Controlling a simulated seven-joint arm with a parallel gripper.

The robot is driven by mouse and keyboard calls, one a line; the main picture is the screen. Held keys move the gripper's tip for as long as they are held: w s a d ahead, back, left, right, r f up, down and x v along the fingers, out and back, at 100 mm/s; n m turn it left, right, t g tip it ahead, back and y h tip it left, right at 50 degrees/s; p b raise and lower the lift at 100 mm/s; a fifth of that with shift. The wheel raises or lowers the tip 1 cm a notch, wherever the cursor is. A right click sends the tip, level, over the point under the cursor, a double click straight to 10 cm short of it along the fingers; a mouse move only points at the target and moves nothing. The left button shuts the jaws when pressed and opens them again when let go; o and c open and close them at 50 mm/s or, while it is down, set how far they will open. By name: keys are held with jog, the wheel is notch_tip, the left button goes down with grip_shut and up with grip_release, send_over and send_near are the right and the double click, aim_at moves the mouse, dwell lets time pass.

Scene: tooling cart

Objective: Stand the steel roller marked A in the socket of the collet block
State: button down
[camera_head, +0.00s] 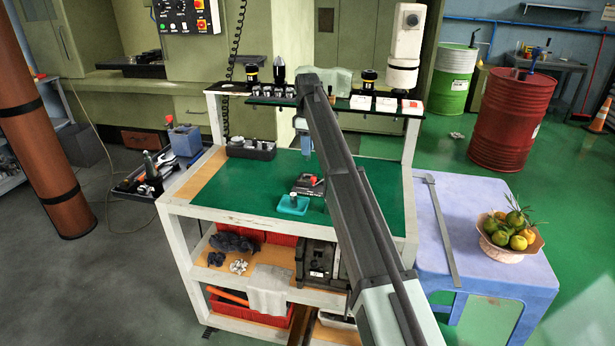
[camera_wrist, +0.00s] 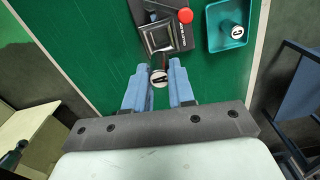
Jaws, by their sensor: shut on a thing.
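My gripper (camera_wrist: 158,84) has blue fingers shut on the steel roller marked A (camera_wrist: 160,77), whose lettered end faces the wrist camera. In the head view my gripper (camera_head: 306,147) is above the green cart top, and the roller cannot be made out. The dark collet block (camera_wrist: 160,36) lies just beyond the fingertips in the wrist view, with a red knob (camera_wrist: 185,15) on its right. In the head view the block (camera_head: 303,190) stands on the mat, below the gripper. The roller looks apart from the block; the exact gap is unclear.
A teal tray (camera_wrist: 211,40) right of the block holds another roller (camera_wrist: 234,31); the tray (camera_head: 283,208) also shows in the head view. A dark holder (camera_head: 252,149) stands at the cart's back left. The green mat (camera_head: 225,185) is clear at left.

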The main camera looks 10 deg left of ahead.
notch_tip(320, 180, down, 9)
jog(key=shift+f, duration=0.1)
dwell(0.4)
jog(key=shift+f, duration=0.1)
jog(key=c, duration=1)
grip_release()
jog(key=shift+o, duration=0.2)
notch_tip(320, 180, up, 12)
jog(key=shift+r, duration=0.15)
